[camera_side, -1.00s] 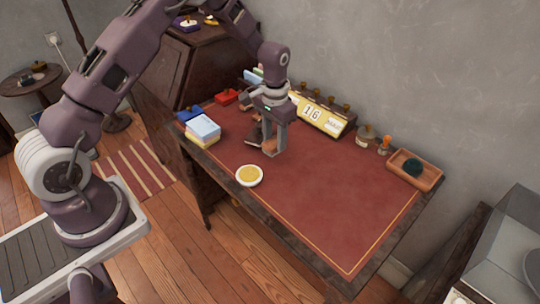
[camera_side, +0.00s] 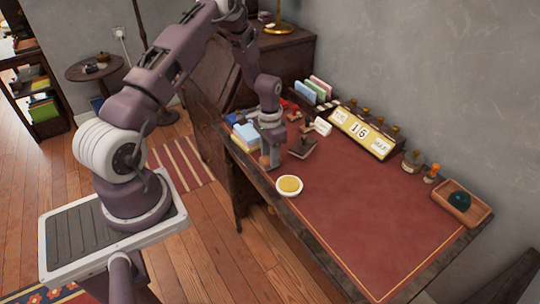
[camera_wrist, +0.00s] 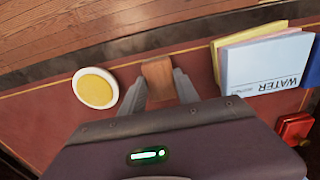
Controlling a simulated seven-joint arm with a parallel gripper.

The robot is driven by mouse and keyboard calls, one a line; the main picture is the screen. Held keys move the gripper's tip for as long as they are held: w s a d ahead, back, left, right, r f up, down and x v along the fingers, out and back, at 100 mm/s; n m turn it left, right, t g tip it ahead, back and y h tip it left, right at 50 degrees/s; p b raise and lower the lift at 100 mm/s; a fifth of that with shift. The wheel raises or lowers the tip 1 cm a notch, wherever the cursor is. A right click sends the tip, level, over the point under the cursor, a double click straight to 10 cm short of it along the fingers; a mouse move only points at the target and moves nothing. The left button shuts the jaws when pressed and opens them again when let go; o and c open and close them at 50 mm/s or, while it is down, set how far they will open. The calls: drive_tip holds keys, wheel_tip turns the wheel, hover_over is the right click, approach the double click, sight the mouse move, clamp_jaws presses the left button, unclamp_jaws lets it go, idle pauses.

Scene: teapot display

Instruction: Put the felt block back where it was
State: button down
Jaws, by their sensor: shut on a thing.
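A small brown block (camera_wrist: 157,75), which I take to be the felt block, is between the fingertips of my gripper (camera_wrist: 159,86) in the wrist view. The gripper is shut on it. In the side view my gripper (camera_side: 270,160) points down at the near left edge of the desk, between the stacked books and the yellow-filled dish. The block (camera_side: 264,161) shows only as a small brown patch at the fingertips. I cannot tell whether it touches the desk top. Its underside is hidden.
The round dish (camera_side: 289,186) stands close on the right; blue and yellow books (camera_side: 246,133) are close on the left. A dark brown stand (camera_side: 303,146) is behind. A calendar (camera_side: 362,133) and a wooden tray (camera_side: 463,203) line the back. The red desk top (camera_side: 375,220) is clear at right.

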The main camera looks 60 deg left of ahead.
drive_tip(key=c, duration=0.9)
unclamp_jaws()
drive_tip(key=shift+f, duration=0.1)
wheel_tip(320, 180, up, 13)
drive_tip(key=s+d+r+t, duration=0.1)
drive_tip(key=s+d+r, duration=0.1)
drive_tip(key=d+r, duration=0.35)
drive_tip(key=s+d+r+t, duration=0.1)
drive_tip(key=s+d+r, duration=0.15)
drive_tip(key=r, duration=0.65)
drive_tip(key=s+d+r+t, duration=0.1)
drive_tip(key=s+d+r, duration=0.3)
drive_tip(key=s, duration=0.5)
drive_tip(key=s+d+r+t, duration=0.2)
drive_tip(key=s+d+r, duration=0.1)
drive_tip(key=s+d, duration=0.4)
drive_tip(key=s, duration=0.3)
drive_tip(key=shift+r+t, duration=0.3)
drive_tip(key=shift+r, duration=0.1)
